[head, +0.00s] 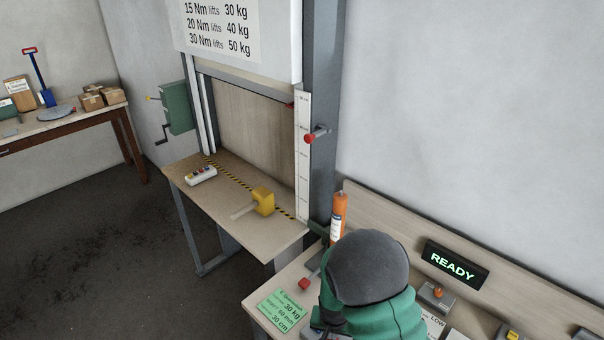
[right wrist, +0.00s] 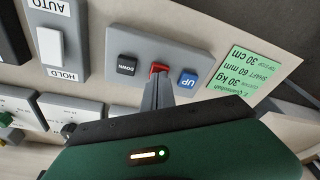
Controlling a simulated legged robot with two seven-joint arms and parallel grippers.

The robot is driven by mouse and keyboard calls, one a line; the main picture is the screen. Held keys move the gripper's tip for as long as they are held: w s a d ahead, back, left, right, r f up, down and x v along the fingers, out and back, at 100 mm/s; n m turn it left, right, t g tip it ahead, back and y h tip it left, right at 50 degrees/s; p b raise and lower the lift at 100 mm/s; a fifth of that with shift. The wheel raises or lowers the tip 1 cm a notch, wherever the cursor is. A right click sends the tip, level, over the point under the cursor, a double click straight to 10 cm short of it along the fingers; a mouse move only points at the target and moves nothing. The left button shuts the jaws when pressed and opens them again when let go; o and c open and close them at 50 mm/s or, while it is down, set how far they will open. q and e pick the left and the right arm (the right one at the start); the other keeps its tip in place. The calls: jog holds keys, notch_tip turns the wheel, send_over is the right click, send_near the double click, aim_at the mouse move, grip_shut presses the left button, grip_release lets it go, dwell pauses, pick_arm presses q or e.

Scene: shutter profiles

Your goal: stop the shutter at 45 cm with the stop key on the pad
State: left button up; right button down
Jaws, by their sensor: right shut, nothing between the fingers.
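The pad (right wrist: 115,45) in the right wrist view is a grey plate with a black DOWN key (right wrist: 127,66), a red key (right wrist: 159,68) between, and a blue UP key (right wrist: 188,79). My right gripper (right wrist: 158,80) is shut and empty, its tips at the red key; I cannot tell whether they press it. In the head view my right arm hides the pad. The shutter's grey bottom rail (head: 245,86) stands high in the frame, with a red pointer (head: 289,105) near the top of the white scale (head: 303,160). The scale figures are too small to read. My left gripper is out of view.
A display (head: 453,264) reads READY. A green card (head: 282,312) lies beside the pad. An orange tube (head: 338,215) stands behind my arm. An AUTO/HOLD switch (right wrist: 50,45) is near the pad.

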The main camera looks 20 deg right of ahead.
notch_tip(320, 180, up, 8)
jog(key=p, duration=0.7)
jog(key=s+a+r+n+y+b, duration=0.1)
jog(key=s+a+r+n+b, duration=0.1)
jog(key=s+a+n+b, duration=0.5)
jog(key=s+b, duration=0.2)
jog(key=b, duration=0.1)
jog(key=shift+a+n+t, duration=0.2)
jog(key=shift+n+t, duration=0.1)
jog(key=shift+t, duration=0.1)
jog(key=shift+s+r, duration=0.15)
jog(key=shift+s, duration=0.05)
jog(key=shift+w, duration=0.1)
